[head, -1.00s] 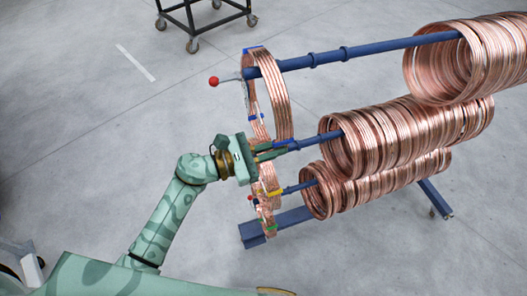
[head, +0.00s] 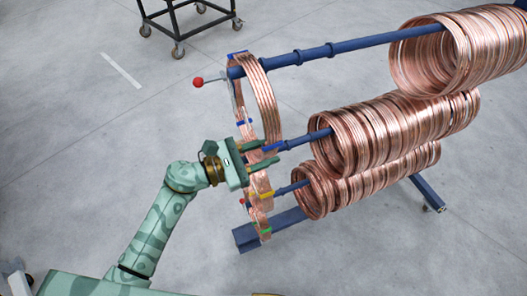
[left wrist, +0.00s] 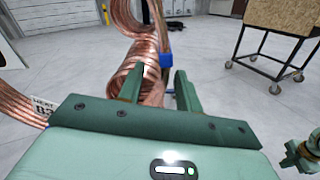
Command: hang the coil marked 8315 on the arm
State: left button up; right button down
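A copper coil (head: 264,92) with blue tape bands hangs as a tall loop around the outer end of the top blue arm (head: 300,58), beside the red ball tip (head: 198,83). Its lower part passes by my left gripper (head: 258,154). The left gripper's two fingers stand apart; they also show apart in the left wrist view (left wrist: 158,88), with copper behind them and blue tape near the right finger. A white tag (left wrist: 42,105) lies on copper at left there; its marking is not fully readable, and 8315 cannot be made out.
Lower blue arms (head: 300,142) carry dense rows of copper coils (head: 390,130), and the top arm carries another (head: 465,50). A blue base beam (head: 270,232) runs along the floor. A black wheeled cart (head: 185,20) stands behind.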

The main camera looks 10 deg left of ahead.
pick_arm(q)
jog(key=shift+f, duration=0.1)
dwell(0.3)
jog(key=b+v, duration=0.3)
jog(key=v, duration=1.3)
jog(key=shift+s+a, duration=0.15)
